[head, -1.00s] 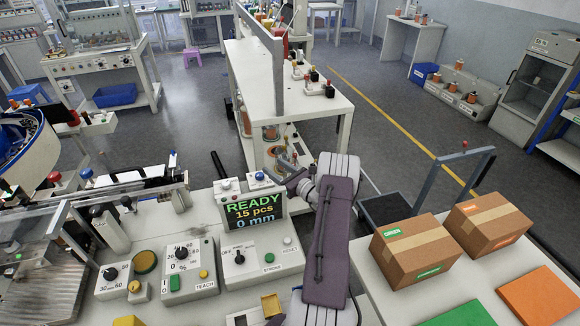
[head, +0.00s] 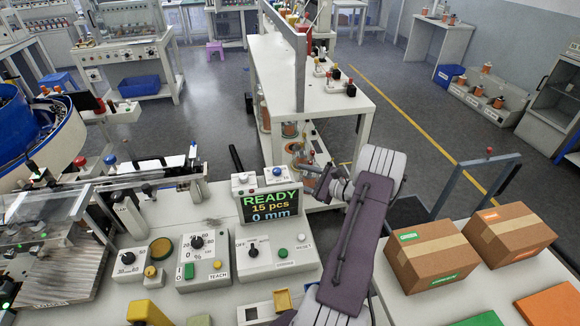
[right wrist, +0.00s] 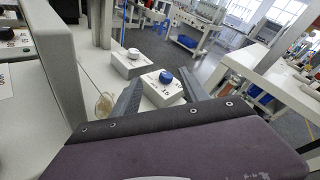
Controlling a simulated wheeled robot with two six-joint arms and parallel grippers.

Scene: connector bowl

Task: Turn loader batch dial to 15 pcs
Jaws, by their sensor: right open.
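The loader batch dial appears to be the blue knob (head: 277,171) on a small white box behind the display. It also shows in the right wrist view (right wrist: 166,76), with a "15" marking on the box front. The display (head: 269,207) reads "READY", "15 pcs", "0 mm". My right gripper (head: 318,180) is open, to the right of the blue knob and apart from it in the head view. In the right wrist view the knob appears between the two spread fingers (right wrist: 160,82), with nothing held. My left gripper is not in view.
A second white box with a white knob (right wrist: 133,54) stands beside the blue one. A control box with a black selector (head: 253,252) sits in front of the display. Cardboard boxes (head: 430,256) stand on the right table. A white workbench (head: 330,100) is behind.

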